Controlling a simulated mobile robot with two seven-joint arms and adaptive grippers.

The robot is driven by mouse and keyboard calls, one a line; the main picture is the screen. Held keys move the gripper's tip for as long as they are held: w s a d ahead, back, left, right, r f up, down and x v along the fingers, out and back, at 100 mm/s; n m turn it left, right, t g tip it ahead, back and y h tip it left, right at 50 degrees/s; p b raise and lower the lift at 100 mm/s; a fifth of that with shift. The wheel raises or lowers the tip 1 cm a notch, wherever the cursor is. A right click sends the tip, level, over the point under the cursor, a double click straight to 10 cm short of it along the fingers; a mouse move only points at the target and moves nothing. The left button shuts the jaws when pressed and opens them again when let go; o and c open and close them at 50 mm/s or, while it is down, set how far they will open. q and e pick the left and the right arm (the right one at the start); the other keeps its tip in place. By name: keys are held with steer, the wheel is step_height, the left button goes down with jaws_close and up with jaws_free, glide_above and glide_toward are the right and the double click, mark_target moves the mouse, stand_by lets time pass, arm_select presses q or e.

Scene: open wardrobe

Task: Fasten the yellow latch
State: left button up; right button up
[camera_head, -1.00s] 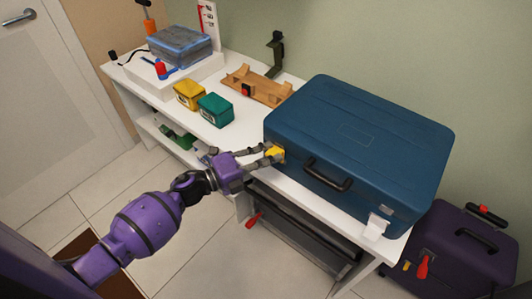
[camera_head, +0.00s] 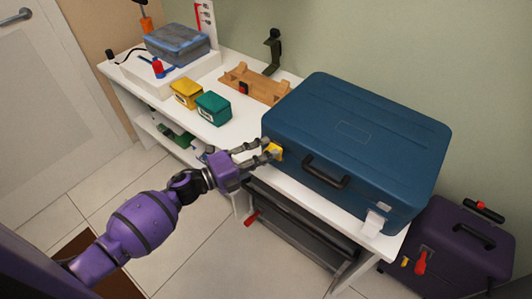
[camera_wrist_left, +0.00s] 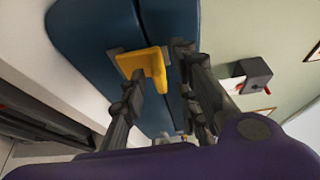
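The blue case (camera_head: 355,135) lies closed on the white bench, with a black handle on its front. The yellow latch (camera_head: 275,151) is at the left end of the case's front, by the lid seam. In the left wrist view the latch (camera_wrist_left: 146,62) shows a flap sticking out from the case. My left gripper (camera_head: 268,150) is open at the latch, its fingers spread apart. In the wrist view one fingertip is close to the latch's lower edge and the other lies to its right; contact is unclear. My right gripper is out of view.
A white latch (camera_head: 374,222) is at the right of the case's front. Yellow (camera_head: 186,93) and green (camera_head: 213,108) boxes and a wooden rack (camera_head: 255,84) stand left of the case. A purple suitcase (camera_head: 455,250) stands on the floor at right.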

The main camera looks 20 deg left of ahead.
arm_select(q)
steer(key=v, duration=1.1)
steer(key=shift+a, duration=0.2)
steer(key=shift+s, duration=0.1)
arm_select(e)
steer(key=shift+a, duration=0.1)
